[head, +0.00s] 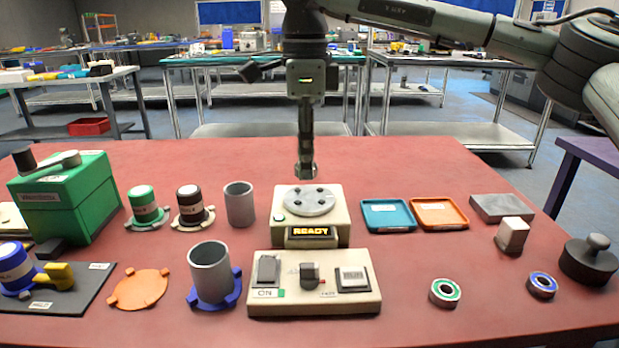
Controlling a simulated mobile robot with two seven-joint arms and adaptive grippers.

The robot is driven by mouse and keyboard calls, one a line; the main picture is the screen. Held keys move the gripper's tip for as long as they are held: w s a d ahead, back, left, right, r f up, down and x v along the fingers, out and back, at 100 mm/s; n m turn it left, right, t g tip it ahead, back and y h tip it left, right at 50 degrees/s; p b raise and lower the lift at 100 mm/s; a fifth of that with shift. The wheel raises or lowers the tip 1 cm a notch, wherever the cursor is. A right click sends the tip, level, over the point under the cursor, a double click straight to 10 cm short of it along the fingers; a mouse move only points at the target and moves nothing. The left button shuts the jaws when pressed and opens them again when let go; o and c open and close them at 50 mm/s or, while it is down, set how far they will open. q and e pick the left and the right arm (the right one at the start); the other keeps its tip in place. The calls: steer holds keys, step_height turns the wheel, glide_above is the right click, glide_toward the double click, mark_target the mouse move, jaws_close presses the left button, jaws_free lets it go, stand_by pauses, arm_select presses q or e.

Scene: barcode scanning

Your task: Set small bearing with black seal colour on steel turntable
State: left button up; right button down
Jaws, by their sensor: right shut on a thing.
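The steel turntable (305,203) is a round grey disc with several dark studs, on a cream unit whose display reads READY. My right gripper (305,170) points straight down just above the turntable, apart from it. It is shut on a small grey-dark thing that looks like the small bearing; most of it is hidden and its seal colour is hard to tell. A bearing with a green seal (445,292) and one with a blue seal (542,285) lie at the front right. My left gripper is not in view.
A control box (315,297) with switches stands before the turntable. Teal (388,215) and orange (438,213) trays lie to its right. A grey tube (239,204) and a larger tube (211,272) stand left. A dark knobbed weight (589,261) is at far right.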

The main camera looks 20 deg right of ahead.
mark_target(309, 197)
steer(key=shift+w+d+f, duration=0.1)
steer(key=shift+d+f, duration=0.25)
steer(key=shift+f, duration=0.05)
step_height(309, 197, down, 3)
steer(key=shift+f, duration=0.35)
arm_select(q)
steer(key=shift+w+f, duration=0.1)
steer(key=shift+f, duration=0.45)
arm_select(e)
steer(key=shift+f, duration=0.15)
steer(key=c, duration=1.1)
jaws_free()
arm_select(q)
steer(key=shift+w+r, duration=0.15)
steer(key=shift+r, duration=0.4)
arm_select(e)
steer(key=shift+o, duration=0.2)
